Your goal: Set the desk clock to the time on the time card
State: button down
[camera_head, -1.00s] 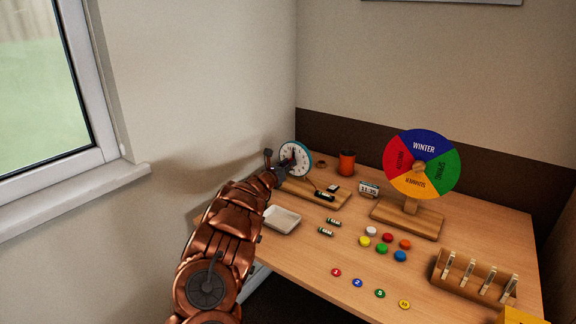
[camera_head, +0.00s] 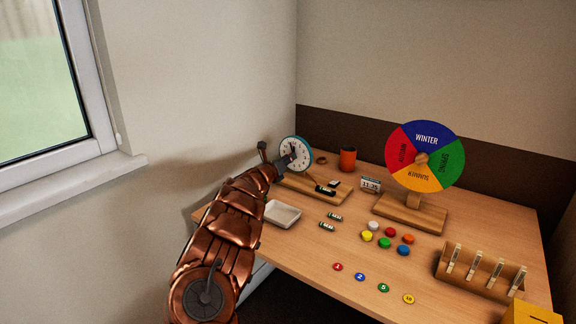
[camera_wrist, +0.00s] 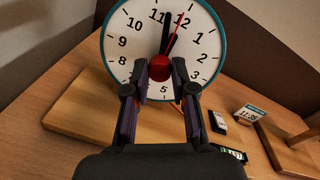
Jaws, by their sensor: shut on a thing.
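The desk clock (camera_head: 296,148) has a white face and a teal rim. It stands at the back left of the desk and fills the top of the wrist view (camera_wrist: 205,45). A black hand (camera_wrist: 167,33) points between 11 and 12, and a thin red hand (camera_wrist: 178,28) points near 12. My gripper (camera_wrist: 161,68) is shut on the red knob (camera_wrist: 160,68) at the clock's centre. The fingers and knob hide part of the lower face. The time card (camera_head: 370,185) stands right of the clock and appears to read 11:35; it also shows in the wrist view (camera_wrist: 250,113).
A wooden board (camera_head: 340,197) below the clock carries small dark and white items. An orange cup (camera_head: 347,159) stands behind it. A white tray (camera_head: 283,214), batteries (camera_head: 328,226), coloured buttons (camera_head: 384,243) and a season wheel (camera_head: 425,157) are nearby. The wall is close left of my arm.

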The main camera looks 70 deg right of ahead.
jog(key=n, duration=0.2)
jog(key=shift+r+n+p, duration=0.1)
jog(key=shift+n+p, duration=0.25)
jog(key=shift+n, duration=0.05)
jog(key=n+p, duration=0.2)
jog(key=n, duration=0.1)
jog(key=n+p, duration=0.2)
jog(key=n, duration=0.1)
jog(key=shift+r+n+g+y, duration=0.1)
jog(key=shift+n+g+y, duration=0.2)
jog(key=shift+n, duration=0.1)
jog(key=n+p, duration=0.3)
jog(key=shift+w+g, duration=0.1)
jog(key=shift+g, duration=0.2)
jog(key=n+p, duration=0.4)
jog(key=n, duration=0.2)
jog(key=shift+g, duration=0.3)
jog(key=n+p, duration=0.1)
jog(key=n, duration=0.1)
jog(key=n+p, duration=0.1)
jog(key=n, duration=0.1)
jog(key=n+p, duration=0.1)
jog(key=n, duration=0.1)
jog(key=shift+f+g, duration=0.3)
